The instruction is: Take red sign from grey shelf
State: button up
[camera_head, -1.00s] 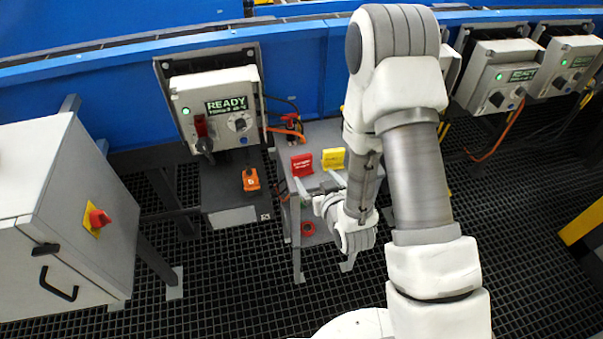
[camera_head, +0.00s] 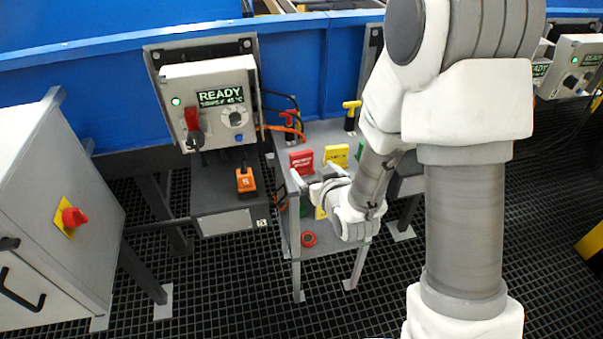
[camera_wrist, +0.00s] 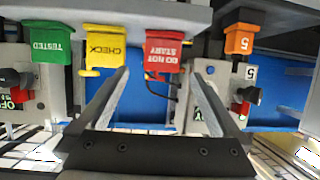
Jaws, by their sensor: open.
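The red sign (camera_head: 301,161), lettered DO NOT START, stands at the front of the grey shelf (camera_head: 322,129). In the wrist view, which is upside down, the red sign (camera_wrist: 165,50) lies ahead of and between the fingertips, nearer the right one. My gripper (camera_head: 308,175) is open and empty, just in front of the red sign. In the wrist view its two fingers (camera_wrist: 157,72) are spread wide, with the left fingertip close to the yellow CHECK sign (camera_wrist: 105,46). I cannot tell the exact gap to the red sign.
The yellow sign (camera_head: 337,155) stands right beside the red one. A green TESTED sign (camera_wrist: 48,48) and an orange tag (camera_wrist: 241,39) flank them in the wrist view. A control box (camera_head: 212,105) is behind left; a grey cabinet (camera_head: 60,190) stands at far left.

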aim_at(302, 161)
jog(key=x, duration=0.4)
jog(key=shift+w+f, duration=0.1)
jog(key=x, duration=0.2)
jog(key=b+x, duration=0.1)
jog(key=x, duration=0.2)
jog(key=shift+a+f, duration=0.1)
jog(key=shift+a, duration=0.15)
jog(key=c, duration=1.4)
